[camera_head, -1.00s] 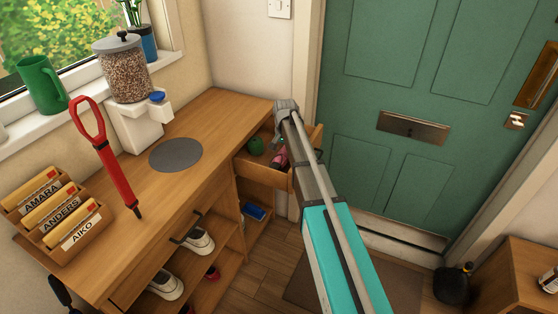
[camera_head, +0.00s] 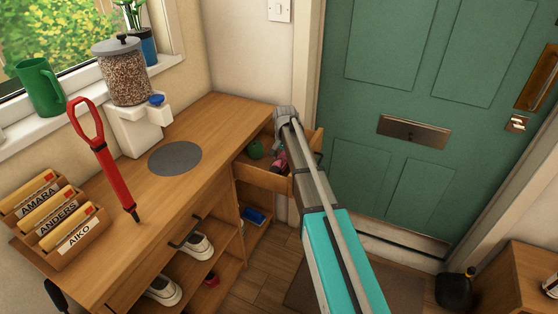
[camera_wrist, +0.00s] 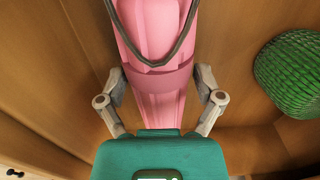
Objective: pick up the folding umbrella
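A pink folding umbrella (camera_wrist: 160,95) with a dark cord strap lies in the open drawer. It also shows as a small pink patch in the head view (camera_head: 280,162), partly hidden by my arm. In the wrist view, my gripper (camera_wrist: 160,82) is open, with one finger on each side of the umbrella. The fingers are close to its sides; whether they touch it I cannot tell. The near part of the umbrella is hidden behind my gripper's teal body.
A green woven ball (camera_wrist: 290,75) lies right of the umbrella in the drawer (camera_head: 262,178). Wooden drawer walls are close around my gripper. The cabinet top (camera_head: 210,130) is left of the drawer, and the green door (camera_head: 430,60) stands behind and to the right.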

